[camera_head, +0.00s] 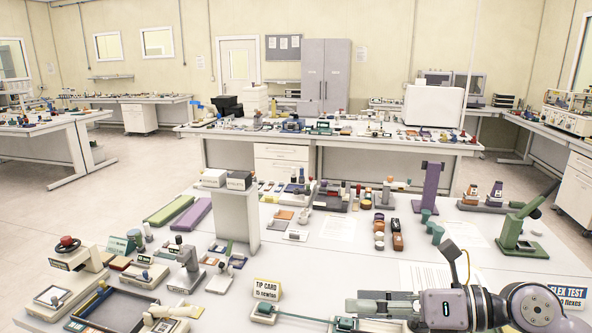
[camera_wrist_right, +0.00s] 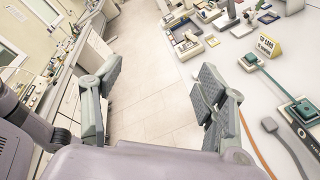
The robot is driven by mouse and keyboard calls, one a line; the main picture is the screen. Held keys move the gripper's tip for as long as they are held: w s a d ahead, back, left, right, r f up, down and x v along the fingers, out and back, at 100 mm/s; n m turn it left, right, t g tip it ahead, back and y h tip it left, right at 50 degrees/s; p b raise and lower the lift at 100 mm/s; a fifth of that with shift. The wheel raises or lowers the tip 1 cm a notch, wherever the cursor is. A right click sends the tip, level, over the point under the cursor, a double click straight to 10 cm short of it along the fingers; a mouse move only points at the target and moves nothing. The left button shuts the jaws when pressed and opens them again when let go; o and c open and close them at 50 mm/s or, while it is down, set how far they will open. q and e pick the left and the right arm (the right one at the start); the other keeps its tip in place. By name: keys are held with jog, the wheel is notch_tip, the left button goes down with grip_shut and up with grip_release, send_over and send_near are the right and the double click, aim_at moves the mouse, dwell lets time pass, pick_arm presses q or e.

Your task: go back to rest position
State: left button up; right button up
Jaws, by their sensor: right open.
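My right gripper (camera_head: 356,307) reaches in from the lower right of the head view, low over the front edge of the white table (camera_head: 330,262). Its fingers point left. In the right wrist view, its two grey padded fingers (camera_wrist_right: 158,75) stand wide apart with nothing between them, and pale floor shows in the gap. The tip card sign (camera_head: 266,290) stands left of the gripper in the head view; it also shows at the upper right of the wrist view (camera_wrist_right: 266,45). My left gripper is in neither view.
A flex test sign (camera_head: 567,294) stands beside my right arm. A green lever press (camera_head: 515,238) stands behind it. A grey pedestal (camera_head: 236,217) and several small testers crowd the table's left half. Paper sheets (camera_head: 338,228) lie on the middle. Other benches (camera_head: 300,138) stand farther back.

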jog(key=w+d+r+m+t, duration=0.25)
jog(key=r+m+t, duration=0.25)
jog(key=m+t, duration=1)
jog(key=d+f+m+g+h, duration=0.2)
jog(key=d+f+m+h, duration=0.3)
jog(key=f+m+h, duration=0.4)
jog(key=d+f+m+g+h, duration=0.2)
jog(key=d+f+m+h, duration=0.35)
jog(key=f+m, duration=0.45)
jog(key=s+a+f+m+g, duration=0.25)
jog(key=s+f+g, duration=0.35)
jog(key=s+f, duration=0.45)
jog(key=s+a+f+m+g, duration=0.1)
jog(key=s+f+m+g, duration=0.45)
jog(key=s, duration=0.75)
notch_tip(320, 180, down, 32)
jog(key=s+f+n+g+b, duration=0.1)
jog(key=n+g+b, duration=0.1)
jog(key=b, duration=0.3)
jog(key=s+d+f+b, duration=0.1)
jog(key=s+f+b, duration=0.1)
jog(key=s+f, duration=0.6)
jog(key=s+d+f+g+b, duration=0.1)
jog(key=s+d+f+b, duration=0.1)
jog(key=s+f, duration=0.7)
notch_tip(320, 180, down, 4)
jog(key=shift+f+b, duration=0.2)
jog(key=shift+b, duration=0.3)
